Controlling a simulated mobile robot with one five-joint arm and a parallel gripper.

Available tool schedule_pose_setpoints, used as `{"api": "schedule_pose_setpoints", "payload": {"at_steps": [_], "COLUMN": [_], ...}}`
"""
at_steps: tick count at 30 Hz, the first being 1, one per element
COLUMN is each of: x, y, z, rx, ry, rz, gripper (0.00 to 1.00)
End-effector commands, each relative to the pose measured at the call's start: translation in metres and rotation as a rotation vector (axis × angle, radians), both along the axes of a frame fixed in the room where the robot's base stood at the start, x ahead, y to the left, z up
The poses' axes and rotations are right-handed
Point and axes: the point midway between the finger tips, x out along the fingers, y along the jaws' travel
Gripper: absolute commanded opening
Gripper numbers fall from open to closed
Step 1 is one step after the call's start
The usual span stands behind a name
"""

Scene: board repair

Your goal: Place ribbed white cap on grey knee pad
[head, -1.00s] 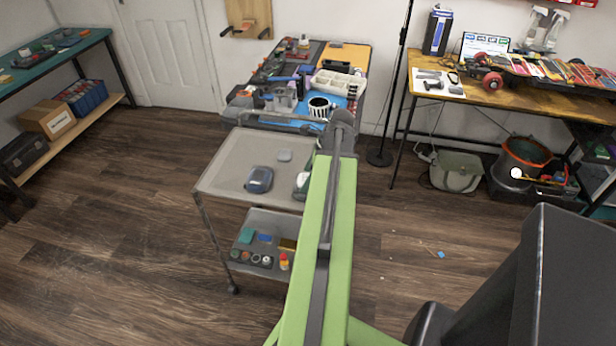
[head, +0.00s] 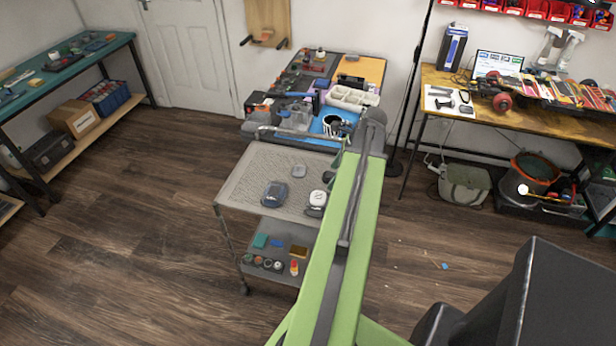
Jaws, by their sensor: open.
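A dark blue-grey pad-like object (head: 275,193) lies on the top of the grey cart; it may be the grey knee pad. To its right, a rounded white piece (head: 317,197) sits on or against a darker grey item, close to my green arm. It may be the ribbed white cap, but ribs are too small to make out. A small grey piece (head: 298,171) lies behind them. My arm reaches out past the right side of the cart top. My gripper cannot be made out beyond the arm's far end.
The grey cart (head: 245,172) has a lower shelf with small jars, a yellow bottle (head: 294,267) and blocks. A cluttered workbench (head: 374,72) stands behind it. A wooden desk (head: 460,95) is at right, a teal-topped bench (head: 110,47) at left. The floor left of the cart is clear.

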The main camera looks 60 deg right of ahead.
Motion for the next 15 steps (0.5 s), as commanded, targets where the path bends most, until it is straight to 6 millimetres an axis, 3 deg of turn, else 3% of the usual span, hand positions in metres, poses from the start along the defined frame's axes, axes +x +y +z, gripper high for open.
{"api": "schedule_pose_setpoints", "payload": {"at_steps": [5, 8, 11, 15], "x": [0.003, 0.029, 0.085, 0.166], "y": [0.002, 0.02, 0.066, 0.159], "z": [-0.001, -0.003, -0.006, -0.011], "rx": [-0.003, -0.03, -0.096, -0.213], "ry": [0.0, 0.006, 0.013, 0.011], "rz": [0.011, 0.128, 0.405, 0.921], "gripper": [0.8, 0.8, 0.8, 0.8]}}
